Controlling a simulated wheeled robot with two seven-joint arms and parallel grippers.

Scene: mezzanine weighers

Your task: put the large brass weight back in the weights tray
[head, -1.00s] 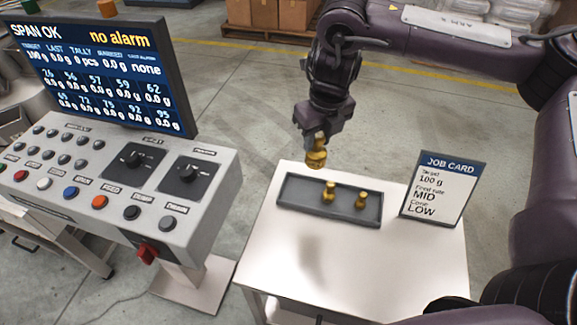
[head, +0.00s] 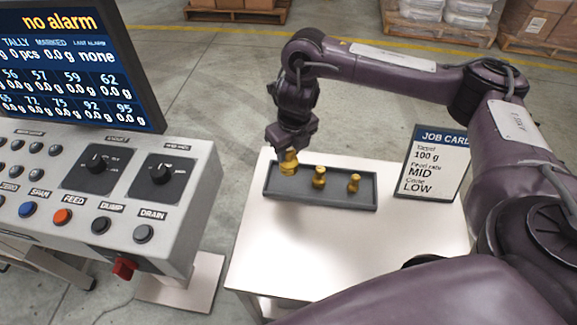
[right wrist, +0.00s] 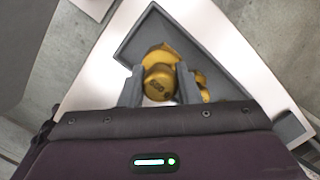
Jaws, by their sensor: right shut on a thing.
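The large brass weight (head: 288,163) is held in my right gripper (head: 290,151), over the left end of the grey weights tray (head: 320,199). In the right wrist view the weight (right wrist: 161,82) sits between the two fingers (right wrist: 158,88), its marked top facing the camera. Its base is at or just above the tray floor; I cannot tell whether it touches. Two smaller brass weights, a middle one (head: 319,177) and a right one (head: 353,183), stand upright in the tray. My left gripper is not in view.
A job card (head: 432,163) stands at the right of the white table (head: 300,240). A control console (head: 110,190) with knobs, buttons and a screen (head: 75,65) stands to the left. The table's front part is clear.

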